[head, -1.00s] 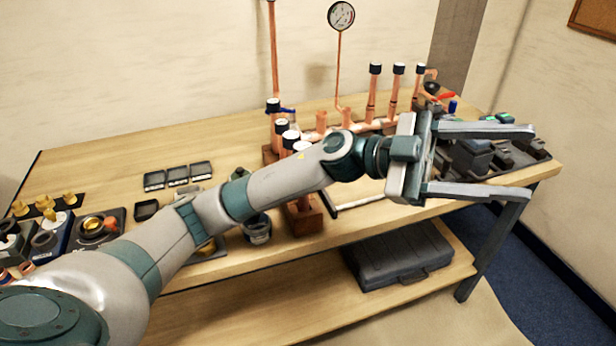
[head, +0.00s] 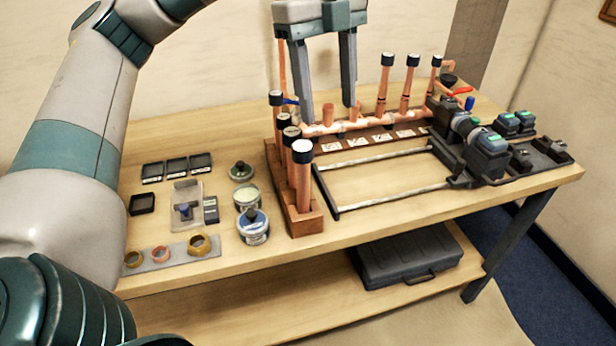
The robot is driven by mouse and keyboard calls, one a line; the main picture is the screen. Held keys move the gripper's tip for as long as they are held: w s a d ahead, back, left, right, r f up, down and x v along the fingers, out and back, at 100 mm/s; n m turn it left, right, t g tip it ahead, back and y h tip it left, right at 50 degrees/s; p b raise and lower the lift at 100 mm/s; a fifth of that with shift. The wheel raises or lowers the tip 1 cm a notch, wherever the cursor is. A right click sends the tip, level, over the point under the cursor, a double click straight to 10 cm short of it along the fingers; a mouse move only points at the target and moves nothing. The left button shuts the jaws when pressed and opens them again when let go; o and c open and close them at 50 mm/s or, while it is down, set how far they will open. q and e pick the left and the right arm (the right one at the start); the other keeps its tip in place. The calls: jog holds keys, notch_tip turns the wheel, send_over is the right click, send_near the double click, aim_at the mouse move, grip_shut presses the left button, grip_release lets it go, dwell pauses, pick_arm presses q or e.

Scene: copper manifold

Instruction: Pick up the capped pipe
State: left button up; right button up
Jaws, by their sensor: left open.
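Several upright copper pipes with black, white-topped caps stand in a row in a wooden rack (head: 306,224) near the table's middle. The nearest capped pipe (head: 303,185) shows most fully; those behind it are partly hidden. Three more capped pipes (head: 384,92) stand upright on the horizontal copper manifold (head: 372,124) at the back. My left gripper (head: 328,112) is open and empty, its fingers pointing down over the back of the table. Its fingertips overlap the manifold's left part in the picture, around a short open stub (head: 328,113); contact cannot be told. My right gripper is not in view.
A clamp frame with two rails (head: 385,201) lies right of the rack. Round tins (head: 253,227), small black trays (head: 177,167) and a strip of rings (head: 162,254) lie to the left. Dark tools (head: 487,157) stand at right. A grey case (head: 410,256) rests on the lower shelf.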

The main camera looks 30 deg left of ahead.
aim_at(302, 146)
pick_arm(q)
jog(key=a+r, duration=0.1)
jog(key=a+n+y, duration=0.1)
jog(key=a, duration=0.1)
jog(key=a+r+n, duration=0.1)
jog(key=a, duration=0.1)
jog(key=shift+w+a+r+y, duration=0.1)
jog(key=shift+a+r+y, duration=0.05)
jog(key=shift+r+y, duration=0.25)
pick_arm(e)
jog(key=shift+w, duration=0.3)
pick_arm(q)
jog(key=shift+f, duration=0.15)
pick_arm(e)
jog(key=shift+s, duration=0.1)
